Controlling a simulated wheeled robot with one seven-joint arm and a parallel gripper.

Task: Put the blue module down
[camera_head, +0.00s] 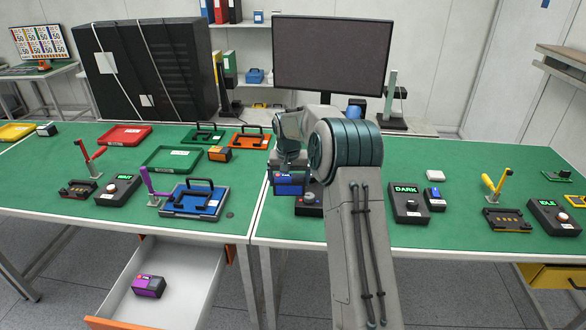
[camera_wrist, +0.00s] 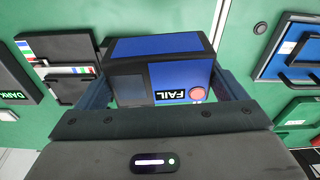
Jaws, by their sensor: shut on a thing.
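The blue module (camera_head: 288,187) is a black-and-blue box held in my gripper (camera_head: 289,176), over the green table near the seam between two tabletops.
A black box with a knob (camera_head: 309,200) is partly hidden behind my arm. A blue tray with a black handle (camera_head: 194,202) lies left of the seam. An open drawer (camera_head: 185,275) holds a purple module (camera_head: 148,286).

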